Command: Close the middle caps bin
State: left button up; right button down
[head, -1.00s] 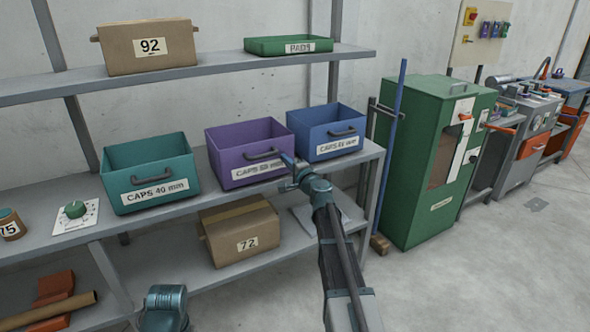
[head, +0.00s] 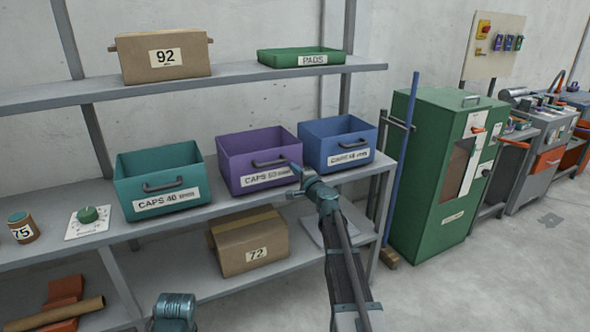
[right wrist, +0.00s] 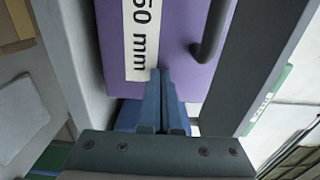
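The middle caps bin (head: 235,172) is purple and open-topped, with a dark front handle (head: 270,162) and a partly hidden label. It stands on the shelf between the teal bin (head: 130,190) and the blue bin (head: 350,157). My right gripper (head: 295,170) is at the purple bin's front right corner, to the right of the handle. In the right wrist view, its blue fingers (right wrist: 165,100) are together and empty, pointing at the purple front (right wrist: 180,60) beside the "50 mm" label. I cannot tell whether they touch it.
The bins stand on a grey shelf (head: 85,250) with a dial (head: 88,214) and a brown jar (head: 22,230) at left. An upper shelf (head: 230,78) runs above them. A green cabinet (head: 430,180) and a blue pole (head: 403,150) stand at right.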

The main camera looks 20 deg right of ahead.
pick_arm(q)
jog(key=shift+s+d, duration=0.25)
jog(key=shift+d, duration=0.1)
pick_arm(e)
jog(key=s, duration=1.3)
jog(key=shift+s+d, duration=0.2)
jog(key=shift+s, duration=0.2)
jog(key=s+a+f+n+g+y+p, duration=0.1)
jog(key=s+a+n+g+y+p, duration=0.2)
jog(key=a, duration=0.7)
jog(key=s+a+n+g+y+p, duration=0.2)
jog(key=a+n+g+p, duration=0.15)
jog(key=a+n, duration=0.45)
jog(key=s+a+f+n+g+y+p, duration=0.1)
jog(key=s+a+n+g+y+p, duration=0.2)
jog(key=a, duration=0.9)
jog(key=s+a+f+n+g+h+p, duration=0.1)
jog(key=s+a+n+g+h+p, duration=0.35)
jog(key=s, duration=0.55)
pick_arm(q)
notch_tip(320, 180, up, 20)
jog(key=p, duration=0.6)
jog(key=shift+r, duration=0.25)
pick_arm(e)
jog(key=s+d+r+n+g+h, duration=0.1)
jog(key=s+n+g+h, duration=0.2)
jog(key=s, duration=0.8)
jog(key=shift+d+r+g+h, duration=0.35)
jog(key=shift+g+h, duration=0.35)
jog(key=shift+h, duration=0.55)
